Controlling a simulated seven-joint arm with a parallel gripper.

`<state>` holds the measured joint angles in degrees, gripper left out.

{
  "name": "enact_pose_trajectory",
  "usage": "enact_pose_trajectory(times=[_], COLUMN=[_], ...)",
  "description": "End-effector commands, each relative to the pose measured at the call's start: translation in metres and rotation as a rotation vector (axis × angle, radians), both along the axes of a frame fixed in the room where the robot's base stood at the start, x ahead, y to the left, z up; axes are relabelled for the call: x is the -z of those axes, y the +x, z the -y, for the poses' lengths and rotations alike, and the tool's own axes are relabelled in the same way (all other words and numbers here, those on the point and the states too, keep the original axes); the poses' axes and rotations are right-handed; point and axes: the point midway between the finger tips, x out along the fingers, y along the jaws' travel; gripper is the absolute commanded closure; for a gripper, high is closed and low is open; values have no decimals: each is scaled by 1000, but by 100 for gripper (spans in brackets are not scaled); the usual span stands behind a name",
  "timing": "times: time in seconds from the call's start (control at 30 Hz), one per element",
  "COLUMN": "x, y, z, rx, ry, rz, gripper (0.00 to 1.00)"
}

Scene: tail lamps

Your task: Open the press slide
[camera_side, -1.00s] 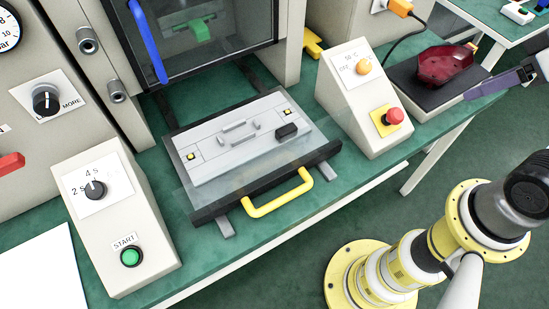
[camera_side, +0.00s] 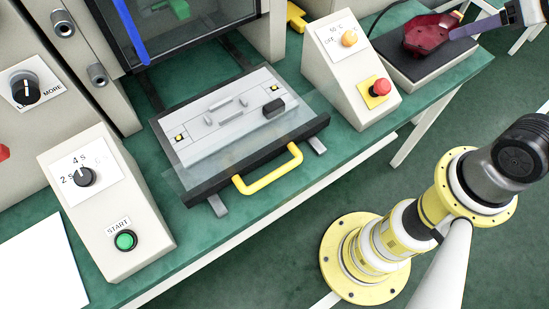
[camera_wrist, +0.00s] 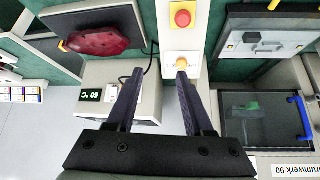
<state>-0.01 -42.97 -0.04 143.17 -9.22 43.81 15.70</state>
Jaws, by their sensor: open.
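The press slide (camera_side: 190,152) is a grey plate on a dark-edged tray, out on the green bench in front of the press, with a yellow handle (camera_side: 268,180) at its front. Two dark rails run from it back to the press. Part of the slide also shows at the top right of the wrist view (camera_wrist: 236,52). My gripper (camera_wrist: 158,72) is open, with nothing visible between its two dark purple fingers. In the side view its fingers show at the top right, at the right side of the red lamp (camera_side: 418,40), far from the yellow handle. I cannot tell whether they touch the lamp.
The lamp lies on a dark plate (camera_side: 435,68). A control box with a red button (camera_side: 381,87) stands between plate and slide. A box with a green start button (camera_side: 125,241) stands left of the slide. The press has a dark window (camera_wrist: 235,125) and blue handle (camera_wrist: 304,118).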

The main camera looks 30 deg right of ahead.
Motion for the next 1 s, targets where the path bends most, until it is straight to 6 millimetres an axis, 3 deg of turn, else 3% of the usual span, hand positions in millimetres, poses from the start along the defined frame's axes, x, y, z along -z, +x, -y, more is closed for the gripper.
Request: enact_pose_trajectory(times=[0.1, 0.27, 0.37, 0.53, 0.67, 0.77, 0.87, 1.0], x=[-25, -58, -74, -82, -70, -51, -22, 29], y=[28, 70, 96, 133, 148, 150, 142, 116], z=[24, 28, 14, -36, -88, -130, -169, -214], rx=[65, 22, -70, -304, -532, -724, -925, -1217], ry=[-92, -191, -231, -256, -249, -237, -228, -240], rz=[148, 321, 408, 495, 496, 457, 378, 216], gripper=[48, 48, 48, 48, 48, 48, 48, 48])
